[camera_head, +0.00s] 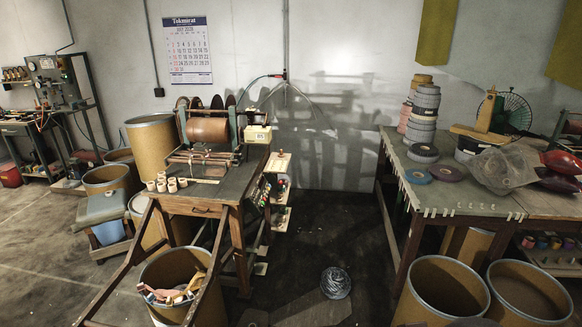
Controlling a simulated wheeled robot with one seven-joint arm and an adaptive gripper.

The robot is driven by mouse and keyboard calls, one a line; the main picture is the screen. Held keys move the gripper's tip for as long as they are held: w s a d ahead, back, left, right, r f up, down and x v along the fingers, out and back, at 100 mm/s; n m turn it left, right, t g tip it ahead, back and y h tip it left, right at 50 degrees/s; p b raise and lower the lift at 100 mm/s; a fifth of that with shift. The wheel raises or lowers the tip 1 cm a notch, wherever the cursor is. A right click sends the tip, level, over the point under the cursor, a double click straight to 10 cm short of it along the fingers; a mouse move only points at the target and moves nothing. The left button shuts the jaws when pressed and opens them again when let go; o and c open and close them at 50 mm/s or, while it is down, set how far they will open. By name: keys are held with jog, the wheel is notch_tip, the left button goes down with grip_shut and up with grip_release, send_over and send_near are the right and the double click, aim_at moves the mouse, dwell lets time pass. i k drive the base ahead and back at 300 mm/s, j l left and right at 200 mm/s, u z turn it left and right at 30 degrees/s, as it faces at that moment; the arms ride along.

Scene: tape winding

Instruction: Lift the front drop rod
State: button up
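A tape winding machine with a brown roller (208,131) stands on a wooden workbench (226,192) left of centre. Thin bars (203,160) lie low along the front of the machine, below the roller. They are small and dark here, and I cannot tell which one is the front drop rod. I cannot tell whether any bar is raised. My gripper is not in this view, and nothing of it shows near the machine.
Several small tan rolls (163,184) sit on the bench's left corner. Long sloping wooden rails (119,270) and a bin of scraps (176,272) stand before the bench. A wire coil (335,283) lies on the otherwise fairly clear central floor. A loaded table (448,196) stands right.

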aim_at(235, 161)
jog(key=i+l+u, duration=0.15)
jog(key=i+u, duration=0.15)
jog(key=i, duration=0.15)
jog(key=i+l+u, duration=0.3)
jog(key=i, duration=0.15)
jog(key=i+l+z, duration=0.1)
jog(key=i+l, duration=0.15)
jog(key=i, duration=0.65)
jog(key=i+l, duration=0.2)
jog(key=i, duration=0.75)
jog(key=i+l+z, duration=0.15)
jog(key=i, duration=0.75)
